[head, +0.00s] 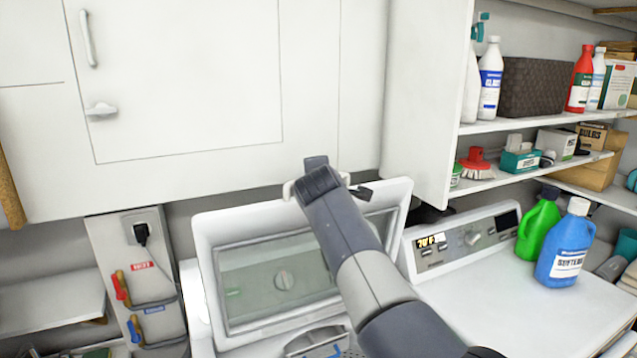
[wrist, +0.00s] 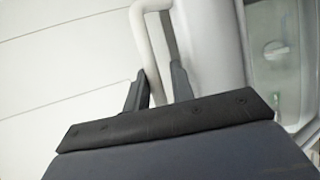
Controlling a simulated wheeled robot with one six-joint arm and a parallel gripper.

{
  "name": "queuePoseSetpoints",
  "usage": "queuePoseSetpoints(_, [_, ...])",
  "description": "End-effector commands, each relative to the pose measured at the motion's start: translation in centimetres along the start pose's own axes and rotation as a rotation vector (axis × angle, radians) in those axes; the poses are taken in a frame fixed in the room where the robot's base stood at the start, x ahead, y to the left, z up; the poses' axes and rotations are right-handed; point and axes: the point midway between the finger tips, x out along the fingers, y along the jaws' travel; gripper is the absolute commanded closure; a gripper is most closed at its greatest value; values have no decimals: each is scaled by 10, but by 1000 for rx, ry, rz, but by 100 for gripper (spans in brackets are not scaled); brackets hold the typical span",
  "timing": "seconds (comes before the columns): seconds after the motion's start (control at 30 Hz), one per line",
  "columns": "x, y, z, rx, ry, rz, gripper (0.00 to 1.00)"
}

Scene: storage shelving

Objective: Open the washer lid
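The washer lid (head: 205,250) is a white frame around a glass window (head: 275,275). It stands raised and tilted up at the back of the washer, and the washer's opening (head: 318,342) shows below it. My gripper (head: 318,172) is at the lid's upper edge, by the white lid handle (head: 290,190). In the wrist view the two dark fingers (wrist: 158,80) stand apart, with a bar of the white handle (wrist: 148,45) running between them. A gap shows between the fingers beside the bar. Whether they touch the handle is unclear. My arm hides part of the lid's right side.
White wall cabinets (head: 180,80) hang close behind the lid. On the right stands another appliance with a control panel (head: 470,240), bearing a green bottle (head: 540,228) and a blue bottle (head: 566,250). Stocked shelves (head: 540,122) are at the upper right. A valve panel (head: 140,270) is at the left.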

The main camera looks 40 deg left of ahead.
Motion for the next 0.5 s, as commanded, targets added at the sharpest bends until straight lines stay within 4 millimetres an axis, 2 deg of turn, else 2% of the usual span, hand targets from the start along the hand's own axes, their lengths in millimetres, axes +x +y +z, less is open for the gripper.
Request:
queuePoseSetpoints(0.27, [-3,-1,0,1,0,-1,78])
queuePoseSetpoints(0.5, [-31,-3,0,1,1,3,78])
